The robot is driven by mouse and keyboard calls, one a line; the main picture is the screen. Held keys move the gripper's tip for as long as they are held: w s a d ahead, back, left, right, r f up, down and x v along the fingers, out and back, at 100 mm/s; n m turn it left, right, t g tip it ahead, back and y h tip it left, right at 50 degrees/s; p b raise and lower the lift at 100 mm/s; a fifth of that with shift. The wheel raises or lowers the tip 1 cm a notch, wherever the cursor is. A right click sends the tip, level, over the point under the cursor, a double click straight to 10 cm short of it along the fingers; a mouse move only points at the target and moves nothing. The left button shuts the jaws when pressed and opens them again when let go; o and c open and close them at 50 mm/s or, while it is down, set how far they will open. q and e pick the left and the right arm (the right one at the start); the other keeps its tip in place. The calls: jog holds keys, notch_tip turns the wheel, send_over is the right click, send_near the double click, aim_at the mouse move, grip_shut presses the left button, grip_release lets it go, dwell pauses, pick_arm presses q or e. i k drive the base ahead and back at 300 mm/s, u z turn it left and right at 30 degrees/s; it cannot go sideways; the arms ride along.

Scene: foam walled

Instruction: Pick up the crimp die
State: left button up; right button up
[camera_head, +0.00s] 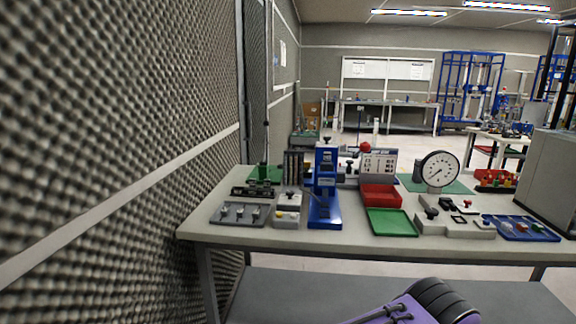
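I cannot tell for certain which small part is the crimp die at this distance. A blue bench press (325,188) stands upright on the white worktable (262,239). To its left are a grey plate with several small pegs (242,214), a light block with a yellow spot (287,218) and a dark block (252,192). To the right of the press, a light fixture with black knobs (456,222) and a blue tray with small coloured parts (520,229) lie on the table. Neither gripper is in view.
A red bin (381,196), a green tray (391,223) and a round dial gauge (438,169) stand on the table. A foam-covered wall (110,140) runs close along the left. A grey cabinet (551,170) stands at the right. Blue racks (471,90) are far behind.

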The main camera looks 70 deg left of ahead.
aim_at(326, 155)
jog(key=k, duration=0.2)
jog(key=u, duration=1.15)
